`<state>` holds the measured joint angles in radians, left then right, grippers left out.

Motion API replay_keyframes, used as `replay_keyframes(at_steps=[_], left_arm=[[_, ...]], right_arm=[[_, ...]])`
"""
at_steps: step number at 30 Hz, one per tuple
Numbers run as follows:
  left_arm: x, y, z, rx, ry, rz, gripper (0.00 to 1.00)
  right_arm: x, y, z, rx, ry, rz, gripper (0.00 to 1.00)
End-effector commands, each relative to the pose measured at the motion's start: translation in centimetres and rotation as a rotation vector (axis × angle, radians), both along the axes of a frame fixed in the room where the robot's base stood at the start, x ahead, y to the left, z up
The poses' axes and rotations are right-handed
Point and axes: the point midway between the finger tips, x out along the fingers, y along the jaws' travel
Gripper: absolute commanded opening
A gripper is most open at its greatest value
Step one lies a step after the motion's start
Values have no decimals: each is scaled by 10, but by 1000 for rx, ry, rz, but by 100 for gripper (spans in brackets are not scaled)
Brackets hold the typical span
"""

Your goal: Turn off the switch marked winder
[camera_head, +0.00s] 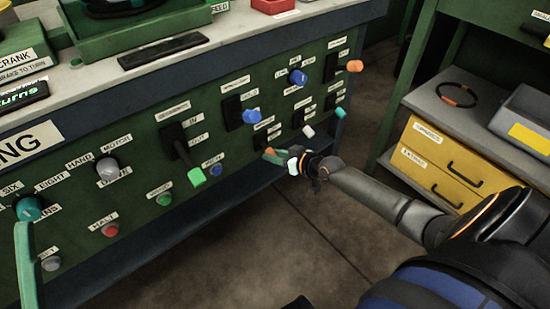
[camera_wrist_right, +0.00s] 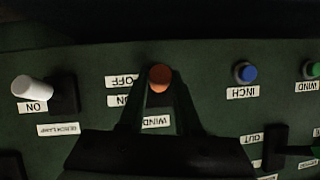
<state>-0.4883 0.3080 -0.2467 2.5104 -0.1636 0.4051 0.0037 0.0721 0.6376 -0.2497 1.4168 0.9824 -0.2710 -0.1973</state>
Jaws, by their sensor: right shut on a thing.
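The winder switch is a small lever with an orange-brown tip (camera_wrist_right: 160,77) on the green panel. In the upside-down right wrist view its label, partly hidden by my fingers, reads "WIND". The lever tip lies level with the "OFF" label (camera_wrist_right: 122,81); the "ON" label (camera_wrist_right: 118,100) is on the name label's side. My right gripper (camera_wrist_right: 160,88) is shut on the lever, one finger on each side of it. My left gripper is not in view.
A white-tipped lever (camera_wrist_right: 34,89) and a blue button (camera_wrist_right: 245,72) flank the switch. A green-handled lever (camera_head: 196,176) and a blue knob (camera_head: 252,116) are to the left on the panel. Yellow drawers (camera_head: 440,165) stand at right. The floor (camera_head: 290,245) before the panel is clear.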

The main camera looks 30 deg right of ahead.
Motion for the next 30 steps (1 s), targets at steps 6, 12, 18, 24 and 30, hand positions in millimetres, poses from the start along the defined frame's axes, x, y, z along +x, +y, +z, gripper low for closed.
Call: replay_keyframes(at_steps=[6, 12, 18, 24, 30], left_arm=[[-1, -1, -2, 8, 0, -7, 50], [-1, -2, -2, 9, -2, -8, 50], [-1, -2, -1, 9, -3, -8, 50], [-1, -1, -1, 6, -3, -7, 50], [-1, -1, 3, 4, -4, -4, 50]], right_arm=[[1, -1, 1, 1, -7, -2, 0], [1, -1, 1, 1, -7, -2, 34], [1, 0, 0, 1, -6, -1, 56], [0, 0, 0, 1, -5, -1, 63], [-4, -1, 3, 0, -3, 0, 63]])
